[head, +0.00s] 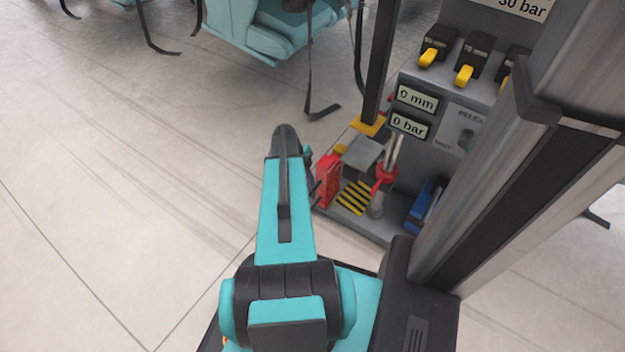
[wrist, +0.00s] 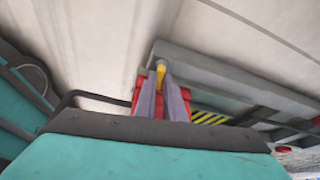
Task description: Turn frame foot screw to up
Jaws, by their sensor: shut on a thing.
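In the wrist view my gripper (wrist: 161,85) has its two grey fingers close together. They are shut on a small yellow piece (wrist: 161,70), which appears to be the frame foot screw. The fingers hide most of it, so its turned position cannot be told. A red block (wrist: 138,98) lies just behind and beside the fingers. In the head view the red block (head: 328,180) stands at the left edge of the grey frame base (head: 355,222). There my own arm hides the gripper and the screw.
The panel has displays reading 0 mm (head: 416,98) and 0 bar (head: 409,124), with yellow levers (head: 464,75) above. A red-collared lever (head: 386,174) and a yellow-black striped plate (head: 354,197) sit on the base. A dark post (head: 380,65) rises behind.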

